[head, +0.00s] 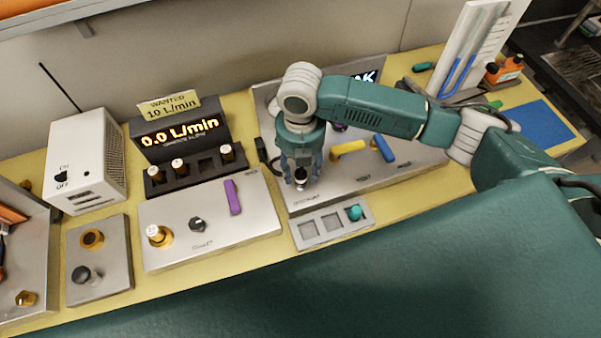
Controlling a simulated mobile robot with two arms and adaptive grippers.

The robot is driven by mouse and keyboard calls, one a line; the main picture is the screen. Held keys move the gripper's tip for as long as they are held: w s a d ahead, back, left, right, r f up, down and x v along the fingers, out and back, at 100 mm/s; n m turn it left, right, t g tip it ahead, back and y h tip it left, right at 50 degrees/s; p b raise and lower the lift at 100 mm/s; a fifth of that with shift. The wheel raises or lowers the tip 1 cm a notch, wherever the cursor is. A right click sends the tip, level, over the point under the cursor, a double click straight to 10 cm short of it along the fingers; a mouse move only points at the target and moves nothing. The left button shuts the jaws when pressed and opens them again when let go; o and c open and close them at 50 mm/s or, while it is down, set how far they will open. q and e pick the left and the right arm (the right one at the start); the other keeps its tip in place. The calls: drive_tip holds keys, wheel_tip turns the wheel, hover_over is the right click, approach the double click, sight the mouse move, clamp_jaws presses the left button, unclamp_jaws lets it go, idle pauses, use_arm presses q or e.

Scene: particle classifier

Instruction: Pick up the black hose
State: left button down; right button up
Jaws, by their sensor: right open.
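My right gripper (299,184) points down over the left part of the grey instrument panel (345,185). It is open. A round dark fitting shows just under its fingertips; I cannot tell whether they touch it. A slim black piece (265,153), perhaps the black hose, stands at the panel's left edge, left of the gripper and apart from it. The gripper and arm hide part of the panel behind them. My left gripper is not in view.
A yellow handle (349,148) and a blue handle (383,148) stand right of the gripper. A small tray (333,241) with a teal knob (354,213) lies in front. The flow display (180,134), a panel with a purple lever (232,197) and a white box (87,160) stand left.

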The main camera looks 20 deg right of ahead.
sight(301, 172)
drive_tip(key=shift+s+f, duration=0.1)
drive_tip(key=shift+f, duration=0.6)
drive_tip(key=shift+c, duration=1)
clamp_jaws()
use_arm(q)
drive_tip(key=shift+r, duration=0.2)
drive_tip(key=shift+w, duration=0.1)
